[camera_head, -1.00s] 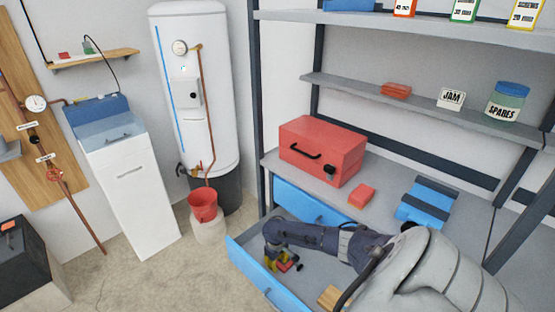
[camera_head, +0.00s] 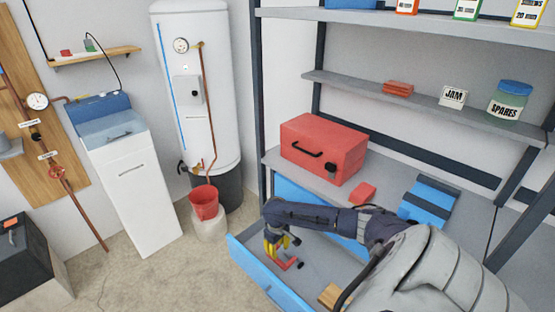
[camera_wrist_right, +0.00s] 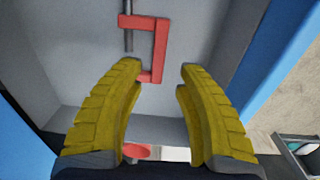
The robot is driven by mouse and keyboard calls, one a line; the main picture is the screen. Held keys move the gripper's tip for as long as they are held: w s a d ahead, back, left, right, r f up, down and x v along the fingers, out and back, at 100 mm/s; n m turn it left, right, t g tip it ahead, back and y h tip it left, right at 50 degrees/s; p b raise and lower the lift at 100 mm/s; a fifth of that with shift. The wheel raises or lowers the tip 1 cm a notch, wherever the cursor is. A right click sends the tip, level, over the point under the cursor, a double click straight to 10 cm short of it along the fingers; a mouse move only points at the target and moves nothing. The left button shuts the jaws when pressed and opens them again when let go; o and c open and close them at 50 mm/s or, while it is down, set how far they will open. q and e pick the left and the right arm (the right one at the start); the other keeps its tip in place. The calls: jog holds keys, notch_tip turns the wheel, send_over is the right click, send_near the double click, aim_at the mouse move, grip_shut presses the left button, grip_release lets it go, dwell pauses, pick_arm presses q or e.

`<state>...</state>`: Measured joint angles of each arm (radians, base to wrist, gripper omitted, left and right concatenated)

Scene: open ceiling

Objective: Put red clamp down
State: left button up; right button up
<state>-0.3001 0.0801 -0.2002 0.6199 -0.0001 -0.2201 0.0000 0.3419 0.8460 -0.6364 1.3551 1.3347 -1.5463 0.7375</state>
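The red clamp (camera_head: 288,265) lies on the floor of the open blue drawer (camera_head: 262,277). In the right wrist view the clamp (camera_wrist_right: 160,48) shows as a red C-shaped frame with a grey screw bar, on the grey drawer floor beyond my fingertips. My right gripper (camera_head: 277,249), with yellow fingers, is just above the clamp. In the right wrist view the gripper (camera_wrist_right: 160,66) is open, with a clear gap between its fingers and nothing held. My left gripper is not in view.
A wooden block (camera_head: 330,295) lies in the drawer near my right arm. The workbench above holds a red toolbox (camera_head: 323,148), a small red box (camera_head: 362,193) and a blue case (camera_head: 427,203). A red bucket (camera_head: 204,202) stands left of the drawer.

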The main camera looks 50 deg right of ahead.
jog(key=shift+r, duration=1.55)
jog(key=shift+w+a, duration=0.1)
